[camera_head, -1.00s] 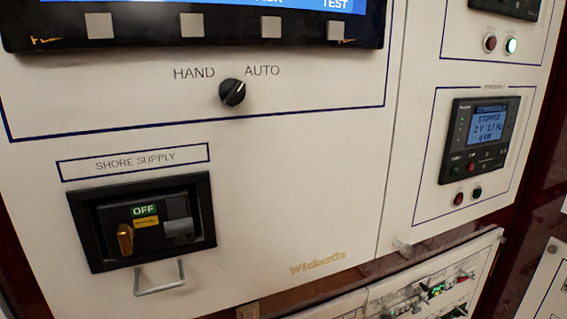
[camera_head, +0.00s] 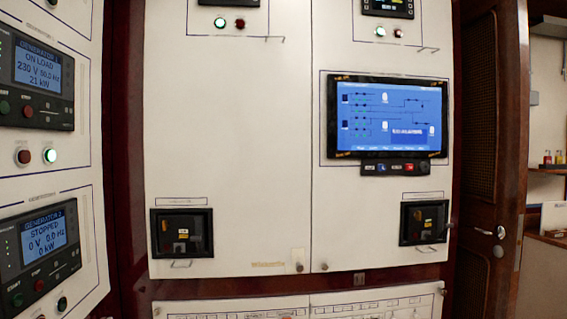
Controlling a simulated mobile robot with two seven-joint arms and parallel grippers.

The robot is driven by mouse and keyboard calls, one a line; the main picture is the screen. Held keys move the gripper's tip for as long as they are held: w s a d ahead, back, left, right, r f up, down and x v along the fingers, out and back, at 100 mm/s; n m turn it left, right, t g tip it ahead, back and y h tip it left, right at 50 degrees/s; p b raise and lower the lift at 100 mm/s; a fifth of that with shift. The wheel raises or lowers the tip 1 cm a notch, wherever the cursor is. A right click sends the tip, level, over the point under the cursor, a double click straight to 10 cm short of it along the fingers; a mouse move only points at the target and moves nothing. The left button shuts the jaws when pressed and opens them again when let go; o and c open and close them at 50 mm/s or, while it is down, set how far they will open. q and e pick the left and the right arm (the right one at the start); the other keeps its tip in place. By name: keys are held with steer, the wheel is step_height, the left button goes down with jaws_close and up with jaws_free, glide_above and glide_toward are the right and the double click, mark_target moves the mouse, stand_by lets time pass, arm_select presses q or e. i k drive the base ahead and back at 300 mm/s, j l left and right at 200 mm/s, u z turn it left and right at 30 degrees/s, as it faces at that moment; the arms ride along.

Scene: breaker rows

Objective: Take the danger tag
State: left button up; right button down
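I cannot make out a danger tag in the head view. A left breaker (camera_head: 182,234) sits in a black recessed frame low on the white panel, with a small wire loop (camera_head: 181,264) below it. A right breaker (camera_head: 424,223) sits in a similar black frame on the right panel, also with a loop below. Empty-looking small hooks (camera_head: 276,39) and (camera_head: 428,49) stick out near the top of the panels. Neither of my grippers is in view.
A wide blue screen (camera_head: 388,117) is on the right panel. Generator controllers (camera_head: 40,78) line the left cabinet face. A wooden door (camera_head: 492,150) stands at the right, with a shelf (camera_head: 548,239) beyond it. A lower white panel (camera_head: 300,305) runs along the bottom.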

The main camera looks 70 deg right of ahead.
mark_target(548, 159)
steer(key=l+z, duration=0.1)
steer(key=z, duration=3.75)
steer(key=i+j+z, duration=0.1)
steer(key=i, duration=0.95)
steer(key=i+z, duration=0.35)
steer(key=i, duration=0.15)
steer(key=i+j+z, duration=0.15)
steer(key=i+z, duration=0.15)
steer(key=i, duration=0.2)
steer(key=i+z, duration=0.4)
steer(key=i, duration=0.75)
steer(key=i+u, duration=0.75)
steer(key=i, duration=0.2)
